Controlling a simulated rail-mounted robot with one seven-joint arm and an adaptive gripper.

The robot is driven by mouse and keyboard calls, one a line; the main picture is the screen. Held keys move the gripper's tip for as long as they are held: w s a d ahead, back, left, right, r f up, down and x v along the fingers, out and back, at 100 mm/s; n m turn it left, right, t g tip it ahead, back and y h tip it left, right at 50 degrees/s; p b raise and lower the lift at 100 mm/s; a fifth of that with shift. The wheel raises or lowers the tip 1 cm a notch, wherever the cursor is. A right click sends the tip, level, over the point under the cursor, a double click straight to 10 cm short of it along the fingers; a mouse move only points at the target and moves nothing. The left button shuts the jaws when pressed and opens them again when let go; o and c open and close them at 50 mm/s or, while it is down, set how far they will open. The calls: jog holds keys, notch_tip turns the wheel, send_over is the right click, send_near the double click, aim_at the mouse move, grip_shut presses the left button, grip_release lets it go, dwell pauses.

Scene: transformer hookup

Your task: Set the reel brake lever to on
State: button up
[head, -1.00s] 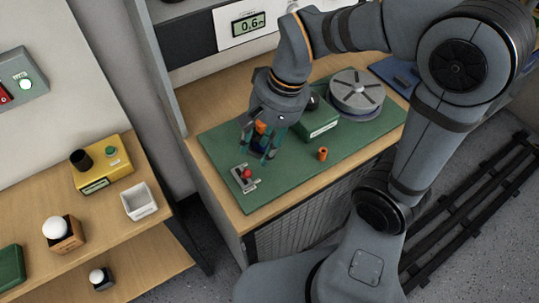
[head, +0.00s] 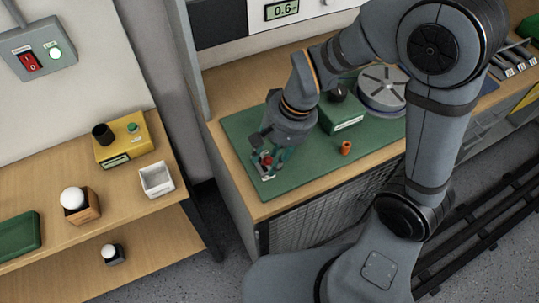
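The reel brake lever is a small red-knobbed lever (head: 267,160) on a pale plate, near the front-left corner of the green mat (head: 285,180). My gripper (head: 268,158) points down over it. Its teal fingers stand apart, one to each side of the red knob. I cannot see whether a finger touches the lever. The fingers partly hide the plate and the lever's base, so its set position is hard to read.
The grey reel (head: 383,88) and a green box with a black knob (head: 342,112) stand behind to the right. A small orange cylinder (head: 346,148) stands on the mat. A separate shelf at left holds a yellow box (head: 122,148) and a white tray (head: 156,179).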

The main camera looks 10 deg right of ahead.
jog(key=shift+c, duration=1.3)
grip_shut()
